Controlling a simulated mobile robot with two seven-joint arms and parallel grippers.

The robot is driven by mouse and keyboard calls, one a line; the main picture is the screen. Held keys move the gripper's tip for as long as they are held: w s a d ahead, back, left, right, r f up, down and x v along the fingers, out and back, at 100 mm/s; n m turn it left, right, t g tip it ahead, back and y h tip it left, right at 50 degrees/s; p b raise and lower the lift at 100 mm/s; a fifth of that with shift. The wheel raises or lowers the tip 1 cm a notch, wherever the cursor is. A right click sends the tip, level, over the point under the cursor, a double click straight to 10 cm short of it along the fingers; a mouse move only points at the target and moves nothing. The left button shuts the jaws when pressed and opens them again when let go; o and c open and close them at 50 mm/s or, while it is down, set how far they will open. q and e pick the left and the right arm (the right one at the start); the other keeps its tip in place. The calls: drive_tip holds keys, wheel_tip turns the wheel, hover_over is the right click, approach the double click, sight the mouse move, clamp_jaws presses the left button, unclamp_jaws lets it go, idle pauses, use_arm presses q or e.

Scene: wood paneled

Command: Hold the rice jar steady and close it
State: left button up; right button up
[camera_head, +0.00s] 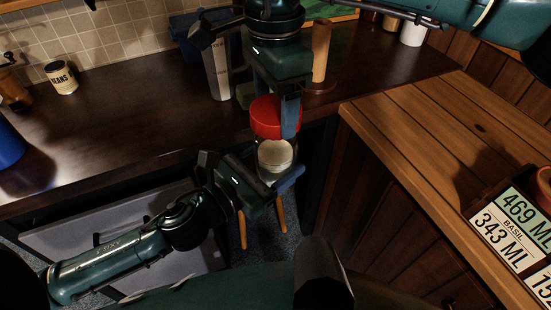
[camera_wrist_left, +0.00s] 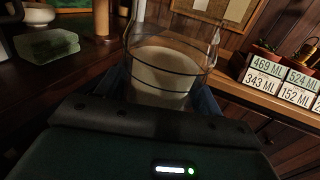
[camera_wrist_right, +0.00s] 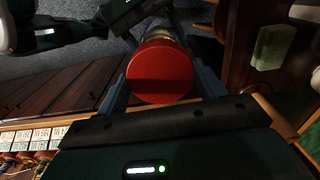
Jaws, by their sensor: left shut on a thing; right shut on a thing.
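The rice jar (camera_head: 275,157) is clear glass with pale rice inside, and it is upright near the counter's front edge. It also shows in the left wrist view (camera_wrist_left: 168,72). My left gripper (camera_head: 277,184) is shut on the jar's body from the left and below. The red lid (camera_head: 272,118) is above the glass, and its round top fills the middle of the right wrist view (camera_wrist_right: 160,72). My right gripper (camera_head: 276,108) comes down from above and is shut on the lid, with fingers on either side. I cannot tell whether the lid touches the jar's rim.
A dark wooden counter (camera_head: 130,130) runs behind, with a beans can (camera_head: 61,78) at left. A tall grey container (camera_head: 216,72) and a wooden cylinder (camera_head: 321,50) stand behind the jar. A lighter wooden counter (camera_head: 420,120) at right bears number cards (camera_head: 503,240).

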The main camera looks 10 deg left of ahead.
use_arm(q)
drive_tip(key=shift+r, duration=0.1)
use_arm(e)
drive_tip(key=shift+r, duration=0.1)
idle(0.5)
drive_tip(key=shift+f, duration=0.95)
drive_tip(key=shift+f, duration=0.55)
